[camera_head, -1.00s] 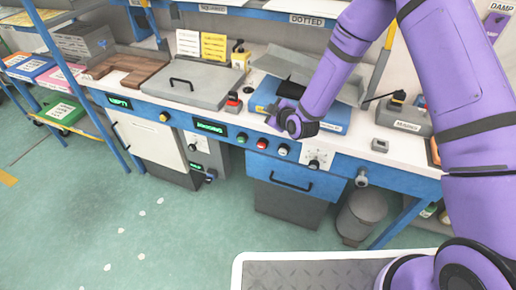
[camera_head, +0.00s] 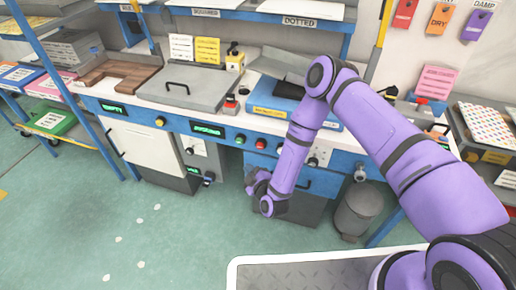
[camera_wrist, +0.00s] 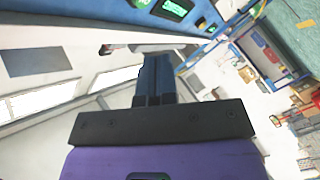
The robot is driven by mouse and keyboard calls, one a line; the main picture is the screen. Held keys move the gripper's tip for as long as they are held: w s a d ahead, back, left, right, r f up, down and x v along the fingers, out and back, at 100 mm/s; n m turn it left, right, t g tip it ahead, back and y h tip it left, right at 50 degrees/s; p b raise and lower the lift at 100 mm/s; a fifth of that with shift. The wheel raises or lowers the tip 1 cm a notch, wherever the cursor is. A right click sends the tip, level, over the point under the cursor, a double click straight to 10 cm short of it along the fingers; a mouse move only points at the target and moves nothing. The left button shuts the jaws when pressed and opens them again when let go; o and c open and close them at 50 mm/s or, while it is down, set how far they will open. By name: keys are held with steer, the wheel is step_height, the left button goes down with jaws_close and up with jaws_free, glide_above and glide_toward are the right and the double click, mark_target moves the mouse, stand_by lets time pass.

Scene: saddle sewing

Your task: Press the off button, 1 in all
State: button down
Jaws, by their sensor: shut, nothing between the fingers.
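A row of small round buttons sits on the blue front panel of the bench in the head view: a green one (camera_head: 239,139), a red one (camera_head: 261,143) and another at the right (camera_head: 281,149), partly beside my arm. No label tells which is the off button. My gripper (camera_head: 254,180) is in front of the bench, below the button row and apart from it. In the wrist view my gripper's dark fingers (camera_wrist: 156,72) are together and empty. The buttons are not clearly seen in the wrist view.
A lit green display (camera_head: 208,130) is left of the buttons; one also shows in the wrist view (camera_wrist: 174,7). A dial (camera_head: 318,157) is to the right, near my forearm.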

mark_target(260, 145)
steer(key=shift+s+f, duration=0.2)
steer(key=shift+w, duration=0.1)
steer(key=w+d, duration=0.3)
steer(key=w, duration=0.5)
stand_by(0.5)
steer(key=shift+w, duration=0.2)
stand_by(1.8)
steer(key=shift+w+d, duration=0.1)
steer(key=shift+w, duration=0.15)
steer(key=shift+w+d, duration=0.2)
steer(key=shift+w, duration=0.35)
stand_by(0.9)
steer(key=shift+s, duration=0.1)
steer(key=shift+s+a, duration=0.3)
steer(key=shift+s, duration=0.55)
